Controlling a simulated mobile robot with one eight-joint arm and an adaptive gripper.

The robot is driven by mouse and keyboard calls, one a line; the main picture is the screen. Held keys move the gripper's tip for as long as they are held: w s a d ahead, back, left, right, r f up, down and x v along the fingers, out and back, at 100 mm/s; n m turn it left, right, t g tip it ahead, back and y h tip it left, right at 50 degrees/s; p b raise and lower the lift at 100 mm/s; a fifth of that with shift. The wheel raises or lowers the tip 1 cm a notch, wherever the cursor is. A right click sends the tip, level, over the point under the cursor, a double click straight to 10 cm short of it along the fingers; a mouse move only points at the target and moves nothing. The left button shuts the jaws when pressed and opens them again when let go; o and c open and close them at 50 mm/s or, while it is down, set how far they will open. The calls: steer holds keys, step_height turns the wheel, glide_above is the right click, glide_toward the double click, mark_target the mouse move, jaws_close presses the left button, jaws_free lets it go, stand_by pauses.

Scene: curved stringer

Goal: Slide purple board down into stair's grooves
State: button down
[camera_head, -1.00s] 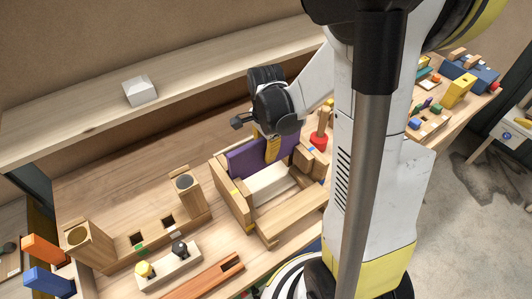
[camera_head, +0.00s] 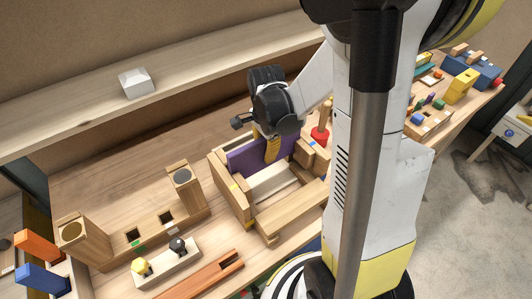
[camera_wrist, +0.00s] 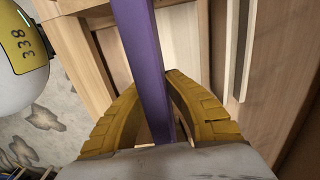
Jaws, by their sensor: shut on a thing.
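The purple board (camera_head: 244,160) stands on edge at the back of the wooden stair frame (camera_head: 243,203), between its side walls. I cannot tell how deep its ends sit in the grooves. My gripper (camera_head: 272,148) is above the frame with its yellow fingers over the board's upper edge. In the wrist view the purple board (camera_wrist: 143,60) runs between the two yellow fingers of my gripper (camera_wrist: 166,108), which are shut on it. A pale board lies inside the frame in front of the purple one. The board's lower edge is hidden.
A wooden block stand with two dark holes (camera_head: 150,228) and a peg base with yellow and black knobs (camera_head: 167,263) are at the left. A red ring on a peg (camera_head: 320,134) stands beside the frame's right. A shelf with a white box (camera_head: 137,83) runs behind.

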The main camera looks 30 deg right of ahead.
mark_target(266, 143)
steer(key=shift+f+b, duration=3.25)
steer(key=shift+f, duration=0.45)
steer(key=c, duration=1.5)
jaws_free()
steer(key=shift+o, duration=0.2)
steer(key=shift+r, duration=0.1)
step_height(266, 143, up, 12)
steer(key=shift+a, duration=0.1)
